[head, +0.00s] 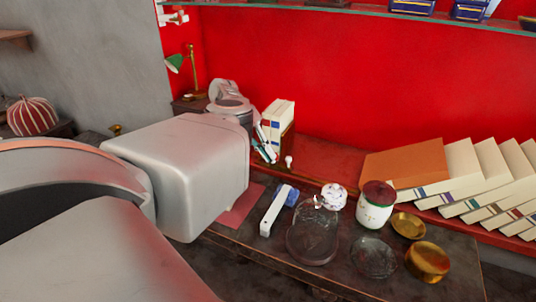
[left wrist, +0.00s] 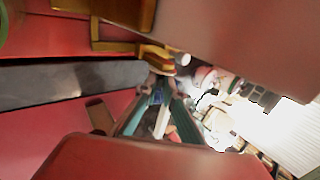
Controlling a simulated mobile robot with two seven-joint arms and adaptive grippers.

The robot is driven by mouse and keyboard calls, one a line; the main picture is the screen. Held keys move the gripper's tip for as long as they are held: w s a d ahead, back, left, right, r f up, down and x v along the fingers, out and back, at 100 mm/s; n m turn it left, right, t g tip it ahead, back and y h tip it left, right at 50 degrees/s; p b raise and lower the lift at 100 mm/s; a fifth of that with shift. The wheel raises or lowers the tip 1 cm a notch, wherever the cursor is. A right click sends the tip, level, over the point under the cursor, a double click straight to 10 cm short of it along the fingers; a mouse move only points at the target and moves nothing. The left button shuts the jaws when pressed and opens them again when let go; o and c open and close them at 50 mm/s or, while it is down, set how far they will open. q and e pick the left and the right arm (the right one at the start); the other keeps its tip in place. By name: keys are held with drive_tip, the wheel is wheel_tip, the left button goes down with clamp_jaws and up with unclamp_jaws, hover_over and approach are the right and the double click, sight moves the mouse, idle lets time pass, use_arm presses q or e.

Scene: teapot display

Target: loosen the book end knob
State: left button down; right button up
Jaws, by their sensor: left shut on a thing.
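A brown book end (head: 287,143) stands against upright cream books (head: 278,112) on the red ledge behind the table. A small white knob-like piece (head: 289,161) shows at its lower front. My left gripper (head: 267,146), with teal fingers, is at the left side of the book end, partly hidden behind my own wrist. In the left wrist view its fingers (left wrist: 164,88) close together at a small brass-coloured part (left wrist: 155,54). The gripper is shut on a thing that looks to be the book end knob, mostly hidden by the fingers. My right gripper is not in view.
The dark table holds a white-handled blue brush (head: 274,210), a glass jar (head: 312,243), a floral pot (head: 333,196), a red-lidded canister (head: 374,208) and a brass bowl (head: 427,262). Leaning books (head: 465,170) fill the ledge's right.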

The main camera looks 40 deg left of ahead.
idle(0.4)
use_arm(q)
drive_tip(key=c, duration=2.2)
unclamp_jaws()
drive_tip(key=v, duration=1.2)
drive_tip(key=shift+s+a+f, duration=0.1)
